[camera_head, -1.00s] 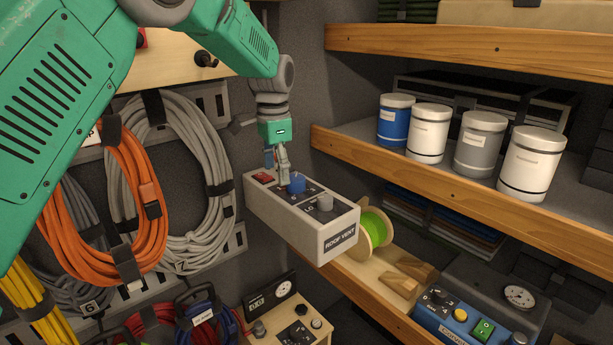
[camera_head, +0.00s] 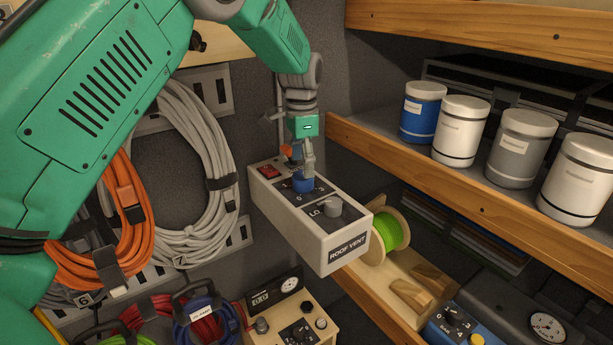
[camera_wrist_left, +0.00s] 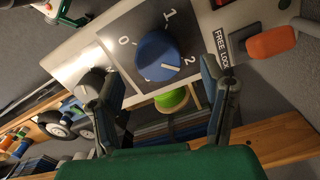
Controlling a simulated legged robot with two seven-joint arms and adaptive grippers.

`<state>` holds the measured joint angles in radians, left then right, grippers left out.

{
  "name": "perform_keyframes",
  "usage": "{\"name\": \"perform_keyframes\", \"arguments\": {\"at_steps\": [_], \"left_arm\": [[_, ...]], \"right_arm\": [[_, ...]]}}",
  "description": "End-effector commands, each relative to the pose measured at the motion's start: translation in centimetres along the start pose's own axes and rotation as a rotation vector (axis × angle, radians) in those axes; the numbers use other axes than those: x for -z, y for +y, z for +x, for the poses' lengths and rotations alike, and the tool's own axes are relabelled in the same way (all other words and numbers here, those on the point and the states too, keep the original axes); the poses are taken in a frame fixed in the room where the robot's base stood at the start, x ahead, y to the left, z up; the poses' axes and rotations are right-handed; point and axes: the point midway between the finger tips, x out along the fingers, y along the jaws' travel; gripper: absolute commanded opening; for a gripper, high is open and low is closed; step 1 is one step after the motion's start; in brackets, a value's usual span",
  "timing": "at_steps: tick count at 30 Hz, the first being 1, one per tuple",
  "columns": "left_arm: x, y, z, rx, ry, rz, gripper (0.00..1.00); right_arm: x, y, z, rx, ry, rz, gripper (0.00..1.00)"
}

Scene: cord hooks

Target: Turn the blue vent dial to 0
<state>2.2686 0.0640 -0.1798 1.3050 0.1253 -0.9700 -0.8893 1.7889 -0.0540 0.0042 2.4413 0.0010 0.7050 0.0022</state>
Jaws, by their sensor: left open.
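The blue vent dial (camera_head: 303,183) sits on top of the grey ROOF VENT box (camera_head: 310,238). In the left wrist view the dial (camera_wrist_left: 156,54) shows a white pointer line towards the 2, with marks 0, 1 and 2 around it. My left gripper (camera_head: 306,170) is over the dial, pointing down. In the left wrist view my left gripper (camera_wrist_left: 163,85) is open, its fingers spread to either side below the dial in the picture. Contact with the dial cannot be told. My right gripper is not in view.
A grey knob (camera_head: 333,206) and a red switch (camera_head: 269,171) share the box top. An orange lever (camera_wrist_left: 272,42) is beside the FREE LOCK label. Canisters (camera_head: 460,131) stand on the shelf at right; coiled cords (camera_head: 190,180) hang at left.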

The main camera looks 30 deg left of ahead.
Motion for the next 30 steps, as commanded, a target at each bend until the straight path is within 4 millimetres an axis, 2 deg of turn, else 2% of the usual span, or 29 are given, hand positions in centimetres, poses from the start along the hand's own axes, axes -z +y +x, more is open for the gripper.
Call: {"name": "perform_keyframes", "arguments": {"at_steps": [3,9,20,21,23,24,25,30], "left_arm": [[0.1,0.3,2.0,0.001,-0.003,0.0,0.66],[0.6,1.0,4.0,0.009,-0.006,0.001,0.66],[0.4,0.6,4.8,0.006,-0.001,0.0,0.66],[0.3,0.6,4.8,0.006,-0.001,0.0,0.59],[0.2,0.4,4.8,0.004,0.0,0.001,0.38],[0.1,0.4,4.9,0.002,0.0,0.001,0.23],[0.1,0.4,4.9,0.001,0.0,0.001,0.16],[0.0,0.4,5.0,0.003,-0.005,-0.001,0.16]], "right_arm": [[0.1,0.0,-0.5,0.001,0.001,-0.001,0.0],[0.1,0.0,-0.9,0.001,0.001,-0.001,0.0],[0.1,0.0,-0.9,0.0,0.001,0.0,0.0],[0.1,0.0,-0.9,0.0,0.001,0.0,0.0],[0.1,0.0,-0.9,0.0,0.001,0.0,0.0],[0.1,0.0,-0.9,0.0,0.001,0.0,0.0],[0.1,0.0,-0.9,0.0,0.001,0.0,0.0],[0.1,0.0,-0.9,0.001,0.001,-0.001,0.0]]}}
